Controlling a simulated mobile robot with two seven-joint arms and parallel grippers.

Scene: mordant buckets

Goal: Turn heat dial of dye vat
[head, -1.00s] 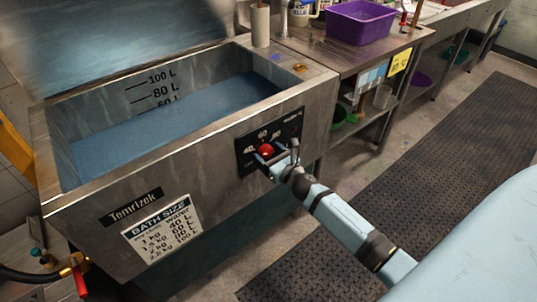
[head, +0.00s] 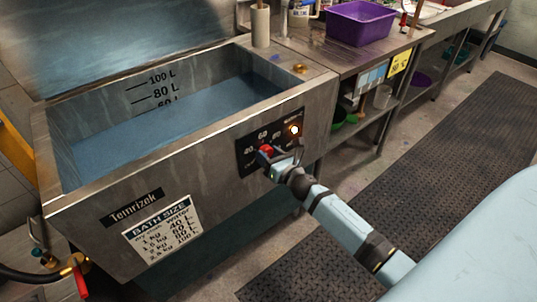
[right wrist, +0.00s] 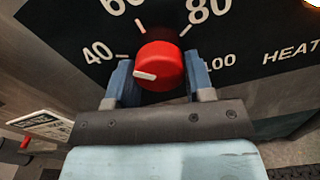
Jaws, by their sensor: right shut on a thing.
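The dye vat (head: 90,205) is a steel tank with blue liquid inside. Its heat dial (head: 266,151) is a red knob on a black panel (head: 245,160) on the front wall. In the right wrist view the dial (right wrist: 160,58) has a white mark pointing left and slightly down, just below the 40 on the scale. My right gripper (head: 270,158) is shut on the dial, with a blue finger on each side in the right wrist view (right wrist: 159,80). An indicator light (head: 296,130) on the panel glows. My left gripper is not in view.
A steel bench with a purple tub (head: 361,22) adjoins the vat on the right. A hose valve with a red handle (head: 80,283) is at lower left. Dark floor mats (head: 430,165) lie on clear floor at right.

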